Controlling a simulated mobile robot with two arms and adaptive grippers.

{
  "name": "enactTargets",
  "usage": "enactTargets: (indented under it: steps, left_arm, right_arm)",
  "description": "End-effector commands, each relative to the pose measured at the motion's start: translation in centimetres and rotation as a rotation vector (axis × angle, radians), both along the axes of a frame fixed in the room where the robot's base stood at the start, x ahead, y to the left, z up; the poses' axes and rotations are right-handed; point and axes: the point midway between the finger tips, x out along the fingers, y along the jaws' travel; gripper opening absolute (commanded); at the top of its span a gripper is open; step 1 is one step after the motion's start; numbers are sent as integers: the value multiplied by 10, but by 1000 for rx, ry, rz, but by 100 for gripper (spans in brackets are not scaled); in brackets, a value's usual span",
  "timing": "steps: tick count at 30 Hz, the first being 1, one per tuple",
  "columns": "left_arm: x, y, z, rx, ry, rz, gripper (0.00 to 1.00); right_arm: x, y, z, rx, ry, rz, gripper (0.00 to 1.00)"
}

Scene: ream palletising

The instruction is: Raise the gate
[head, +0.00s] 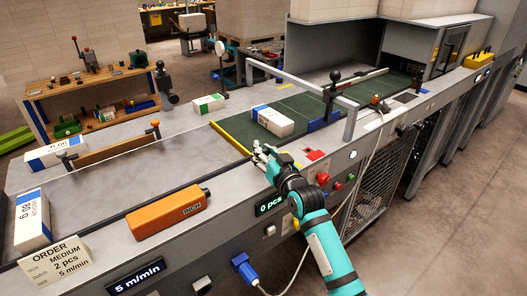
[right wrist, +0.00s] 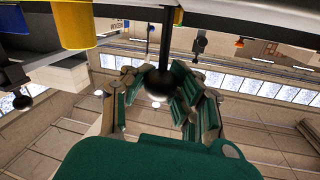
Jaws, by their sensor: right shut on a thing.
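My right gripper (head: 266,163) is over the front edge of the machine table, by the near end of the green belt (head: 296,105). In the right wrist view my right gripper (right wrist: 163,92) has its fingers around a black ball knob (right wrist: 159,84) on a thin dark rod. The hand hides this knob in the head view. A yellow strip (head: 230,138) crosses the near end of the belt; I cannot tell whether it belongs to the gate. A white and blue ream (head: 272,121) lies on the belt beyond the strip. My left gripper is not in view.
Other reams lie on the grey table (head: 110,195): one with green (head: 208,104), two at the left (head: 55,153) (head: 32,222). An orange box (head: 168,213) and an order card (head: 55,265) are near the front. A metal frame (head: 300,82) spans the belt.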

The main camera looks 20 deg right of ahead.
Motion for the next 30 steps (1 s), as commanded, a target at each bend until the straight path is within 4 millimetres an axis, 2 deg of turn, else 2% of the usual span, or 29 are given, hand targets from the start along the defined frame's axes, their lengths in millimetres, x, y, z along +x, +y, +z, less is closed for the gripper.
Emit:
enactTargets:
  steps: [1, 10, 11, 18, 26, 30]
  left_arm:
    - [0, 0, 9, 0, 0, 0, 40]
    - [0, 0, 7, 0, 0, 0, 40]
    - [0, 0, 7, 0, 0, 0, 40]
    - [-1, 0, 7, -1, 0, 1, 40]
    - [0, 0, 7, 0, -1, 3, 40]
    - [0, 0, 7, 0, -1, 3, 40]
  right_arm:
    - [0, -1, 14, -1, -9, -1, 0]
    - [0, -1, 14, 1, -13, -2, 0]
    - [0, -1, 14, 1, -14, -2, 24]
    - [0, -1, 12, 0, -10, -2, 53]
    - [-1, -1, 11, 0, -8, -2, 53]
    - [-12, -3, 10, 1, -7, -1, 53]
